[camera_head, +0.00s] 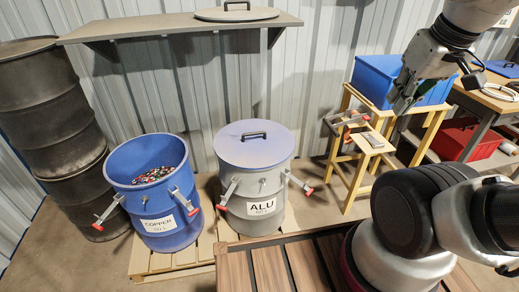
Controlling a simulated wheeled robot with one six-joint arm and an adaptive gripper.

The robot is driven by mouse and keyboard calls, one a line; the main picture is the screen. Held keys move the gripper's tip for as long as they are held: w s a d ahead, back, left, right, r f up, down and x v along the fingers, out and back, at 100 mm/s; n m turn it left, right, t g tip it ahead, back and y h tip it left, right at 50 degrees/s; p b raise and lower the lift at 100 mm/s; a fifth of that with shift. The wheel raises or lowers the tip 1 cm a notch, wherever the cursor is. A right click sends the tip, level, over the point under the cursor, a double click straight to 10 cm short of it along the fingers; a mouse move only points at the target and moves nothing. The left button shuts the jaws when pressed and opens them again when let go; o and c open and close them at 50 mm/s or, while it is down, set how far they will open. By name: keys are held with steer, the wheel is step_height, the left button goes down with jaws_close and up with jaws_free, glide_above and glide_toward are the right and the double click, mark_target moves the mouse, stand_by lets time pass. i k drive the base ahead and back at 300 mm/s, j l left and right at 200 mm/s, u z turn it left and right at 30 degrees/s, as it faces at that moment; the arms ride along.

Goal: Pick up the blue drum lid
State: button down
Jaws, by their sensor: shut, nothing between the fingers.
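A blue-tinted round lid (254,148) with a black handle (254,135) lies on top of the grey drum (253,211) labelled ALU. A second, greyer lid (237,14) with a dark handle lies on the wall shelf (180,25). The blue drum (168,241) labelled COPPER stands open to the left of the grey drum, with coloured scrap (157,174) inside. My gripper (398,108) is at the upper right, pointing down in front of a blue bin (378,80). It is shut and empty, well apart from both lids.
Both drums stand on a wooden pallet (206,247), with red-tipped clamp levers sticking out. Dark drums (55,125) are stacked at left. A yellow stand (350,150) and a workbench with a red bin (467,138) are at right. The space above the drums is clear below the shelf.

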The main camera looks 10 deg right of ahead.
mark_target(251, 144)
steer(key=z, duration=3.65)
steer(key=u, duration=3.8)
steer(key=i+j, duration=0.15)
steer(key=i, duration=0.6)
steer(key=l+z, duration=0.05)
